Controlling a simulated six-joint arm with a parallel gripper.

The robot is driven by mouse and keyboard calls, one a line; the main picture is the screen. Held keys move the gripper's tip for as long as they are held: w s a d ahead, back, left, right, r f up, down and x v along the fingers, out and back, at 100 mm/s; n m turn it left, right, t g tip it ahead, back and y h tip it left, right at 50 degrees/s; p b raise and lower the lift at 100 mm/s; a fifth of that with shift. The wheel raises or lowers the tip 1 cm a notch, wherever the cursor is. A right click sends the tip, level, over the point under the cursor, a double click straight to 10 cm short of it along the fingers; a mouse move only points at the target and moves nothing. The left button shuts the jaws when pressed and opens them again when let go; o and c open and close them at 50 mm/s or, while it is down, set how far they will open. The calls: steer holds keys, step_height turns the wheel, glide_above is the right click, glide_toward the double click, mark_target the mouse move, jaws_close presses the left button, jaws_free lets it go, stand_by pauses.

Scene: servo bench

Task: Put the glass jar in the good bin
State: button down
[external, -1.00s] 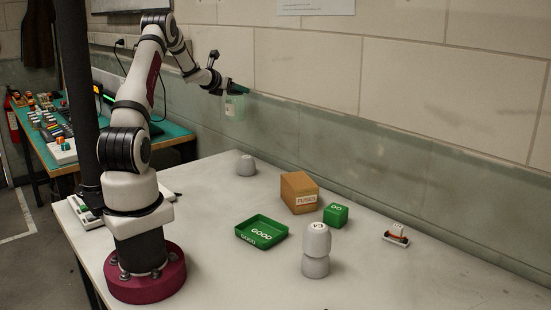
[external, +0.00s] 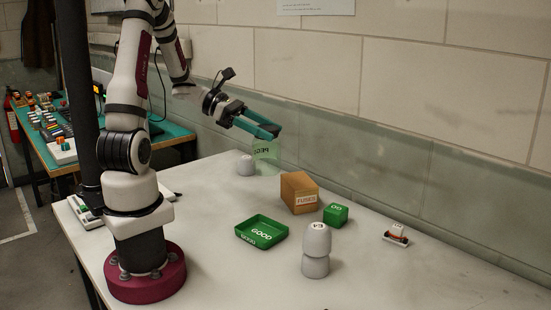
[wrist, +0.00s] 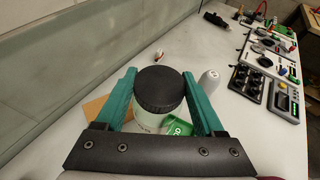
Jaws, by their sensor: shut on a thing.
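My gripper (external: 262,127) is shut on the glass jar (external: 266,152), a pale green see-through jar with lettering on its side. In the wrist view its black lid (wrist: 159,89) sits between the two teal fingers, and the lid hides most of the jar below. In the external view the jar hangs above the back of the table, behind the cardboard box and right of a grey knob-like piece. The good bin (external: 262,229), a shallow green tray marked GOOD, lies on the table nearer the camera than the jar. It looks empty.
A cardboard box marked FUSES (external: 299,192) stands behind the bin, with a green cube (external: 336,214) beside it. Stacked grey pieces (external: 316,250) stand right of the bin. A small grey piece (external: 246,165) stands at the back. A small fuse-like part (external: 397,234) lies far right.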

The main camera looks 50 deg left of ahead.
steer(key=s+d+m+g+h, duration=0.1)
steer(key=s+d+m+g, duration=0.1)
steer(key=s+d, duration=0.25)
step_height(320, 180, down, 14)
steer(key=shift+s+a+r, duration=0.15)
steer(key=shift+s+a, duration=0.1)
steer(key=shift+s, duration=0.05)
